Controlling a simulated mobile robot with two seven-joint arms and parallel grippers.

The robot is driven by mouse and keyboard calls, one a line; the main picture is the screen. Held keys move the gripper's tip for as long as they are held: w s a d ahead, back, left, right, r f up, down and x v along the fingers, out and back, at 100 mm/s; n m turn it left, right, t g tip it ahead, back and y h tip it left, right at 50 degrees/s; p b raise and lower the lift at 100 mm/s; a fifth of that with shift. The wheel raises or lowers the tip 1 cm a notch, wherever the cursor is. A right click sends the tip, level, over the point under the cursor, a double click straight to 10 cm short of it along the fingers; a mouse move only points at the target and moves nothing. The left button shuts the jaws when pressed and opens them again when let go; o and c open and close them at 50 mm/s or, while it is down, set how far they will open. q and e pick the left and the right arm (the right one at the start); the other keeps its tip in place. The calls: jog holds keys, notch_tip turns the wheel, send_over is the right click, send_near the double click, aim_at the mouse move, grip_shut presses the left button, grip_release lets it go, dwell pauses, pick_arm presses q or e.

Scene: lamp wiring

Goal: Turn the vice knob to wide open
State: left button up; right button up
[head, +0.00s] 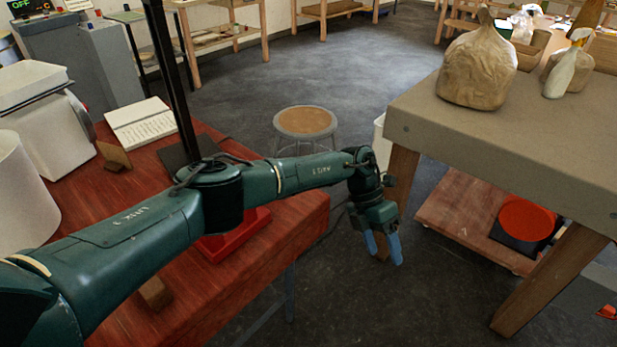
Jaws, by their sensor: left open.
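My left gripper (384,252), with two blue fingers pointing down, hangs over the floor between the red table and the grey-topped table. Its fingers are apart with nothing between them. My left arm reaches across the red table (305,208). A bright red part (235,238) sits on this table, partly hidden under my arm. I cannot tell whether it belongs to the vice. No vice knob can be made out. My right gripper is not in view.
A dark upright post (168,75) rises from the red table beside an open book (139,124). White containers (45,130) stand at left. A round stool (306,121) stands behind my gripper. The grey-topped table (520,135) carries a wrapped lump (478,70) and a spray bottle (566,68).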

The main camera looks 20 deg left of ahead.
pick_arm(q)
jog(key=w+a+r+n+y, duration=0.1)
jog(key=w+a+r+y, duration=0.3)
jog(key=a+r, duration=0.65)
jog(key=w+a+r+n+y, duration=0.2)
jog(key=w+a+r+y, duration=0.25)
jog(key=a+r, duration=0.6)
jog(key=p+x, duration=0.1)
jog(key=x, duration=0.4)
jog(key=a+p+x, duration=0.1)
jog(key=x, duration=0.3)
jog(key=a+x, duration=0.1)
jog(key=x, duration=0.4)
jog(key=shift+w+a+f+p, duration=0.1)
jog(key=shift+w+a+p, duration=0.15)
jog(key=shift+p, duration=0.15)
jog(key=shift+s+a+f, duration=0.15)
jog(key=shift+s+f, duration=0.05)
jog(key=shift+f, duration=0.4)
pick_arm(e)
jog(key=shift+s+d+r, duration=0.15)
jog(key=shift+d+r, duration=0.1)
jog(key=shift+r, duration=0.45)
pick_arm(q)
jog(key=shift+c, duration=0.4)
jog(key=shift+r, duration=0.1)
jog(key=c, duration=0.9)
